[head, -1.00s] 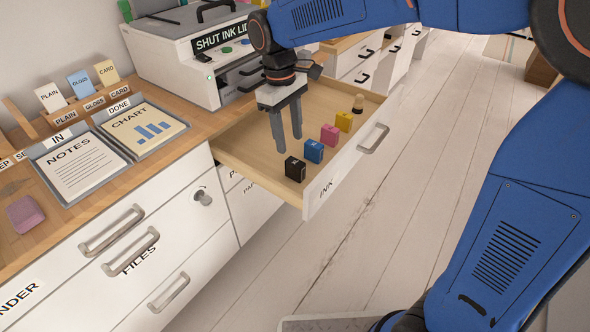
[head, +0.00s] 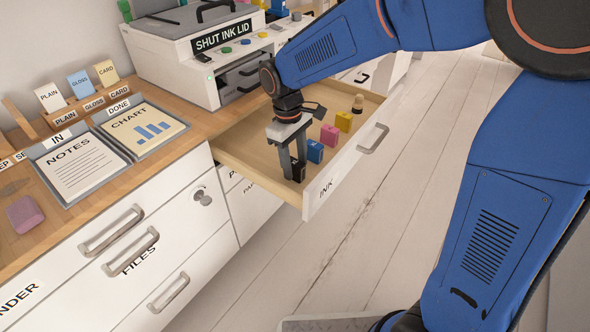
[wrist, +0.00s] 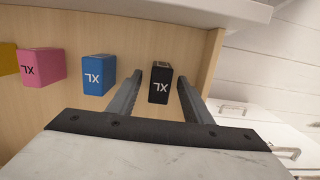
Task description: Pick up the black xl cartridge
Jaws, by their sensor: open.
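The black XL cartridge (wrist: 161,83) stands upright in the open ink drawer, near its front corner. In the wrist view it sits between the two fingers of my gripper (wrist: 158,98), with a gap visible on each side. In the head view my gripper (head: 293,171) points down into the drawer, and its fingers partly hide the black cartridge (head: 299,171). My gripper is open and holds nothing.
A blue XL cartridge (wrist: 96,75) stands close beside one finger, then a pink one (wrist: 42,67) and a yellow one (head: 343,121). The drawer wall (wrist: 211,62) is close past the other finger. The printer (head: 205,50) stands behind the drawer.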

